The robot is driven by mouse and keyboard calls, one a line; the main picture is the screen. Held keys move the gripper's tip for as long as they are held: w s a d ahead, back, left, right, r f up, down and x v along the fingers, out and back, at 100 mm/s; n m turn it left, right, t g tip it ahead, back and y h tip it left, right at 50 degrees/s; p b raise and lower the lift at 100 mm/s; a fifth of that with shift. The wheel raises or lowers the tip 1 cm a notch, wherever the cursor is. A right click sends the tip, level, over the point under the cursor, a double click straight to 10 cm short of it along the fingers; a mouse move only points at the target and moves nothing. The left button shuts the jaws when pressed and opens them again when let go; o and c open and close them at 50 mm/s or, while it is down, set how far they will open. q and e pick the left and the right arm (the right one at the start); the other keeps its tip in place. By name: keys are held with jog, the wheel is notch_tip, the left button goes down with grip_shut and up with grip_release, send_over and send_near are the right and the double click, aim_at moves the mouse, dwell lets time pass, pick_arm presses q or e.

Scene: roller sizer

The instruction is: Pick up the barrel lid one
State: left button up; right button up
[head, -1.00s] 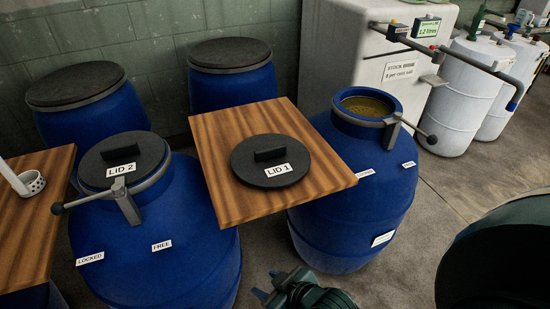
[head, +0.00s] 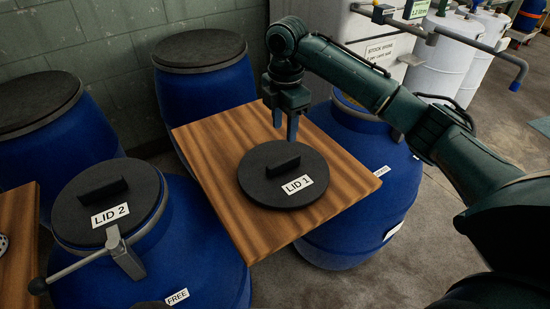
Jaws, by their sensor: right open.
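The barrel lid one is a black round lid (head: 262,187) with a bar handle (head: 283,166) and a white "LID 1" label. It lies flat on a square wooden board (head: 215,160). My right gripper (head: 285,128) points down with its jaws open and empty. It appears just behind and above the lid's handle, apart from it. The blue barrel (head: 355,205) at the right is partly covered by my right arm, which hides most of its mouth. My left gripper is not in view.
Another blue barrel (head: 205,285) carries a black lid (head: 75,208) labelled "LID 2", with a lever clamp (head: 80,265). Two black-topped blue barrels (head: 215,95) (head: 85,135) stand by the wall. White drums (head: 440,55) stand at the back right.

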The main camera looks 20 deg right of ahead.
send_over(284, 160)
notch_tip(284, 160, down, 6)
jog(key=shift+d, duration=0.1)
jog(key=shift+f+p, duration=0.3)
jog(key=shift+f, duration=2.75)
jog(key=shift+f, duration=0.15)
grip_shut()
